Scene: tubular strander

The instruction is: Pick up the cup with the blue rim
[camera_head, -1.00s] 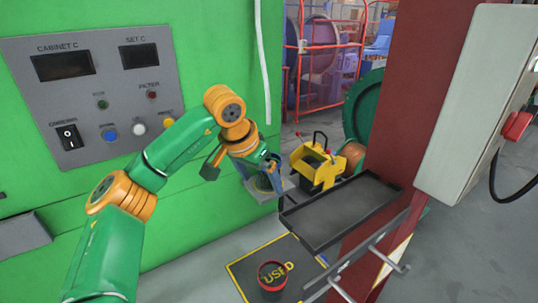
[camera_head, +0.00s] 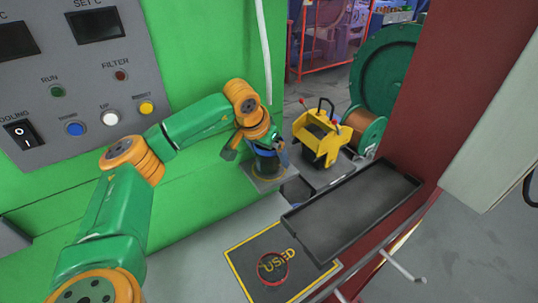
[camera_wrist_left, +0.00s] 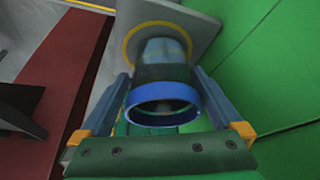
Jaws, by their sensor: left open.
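The cup with the blue rim (camera_wrist_left: 162,88) stands between the two fingers of my left gripper (camera_wrist_left: 160,76) in the left wrist view. The fingers are spread on either side of the cup, and gaps show between them and it. In the head view the cup (camera_head: 266,167) stands on a small grey shelf (camera_head: 282,183) by the green cabinet, partly hidden by my left gripper (camera_head: 267,148). The shelf has a yellow ring around the cup's base. My right gripper is not in view.
A red-rimmed cup (camera_head: 272,268) stands on a dark mat (camera_head: 245,256) marked USED. An empty black tray (camera_head: 350,210) lies to the right. A yellow machine part (camera_head: 318,140) and a copper spool (camera_head: 366,131) are behind. The green cabinet wall (camera_head: 195,50) is close at left.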

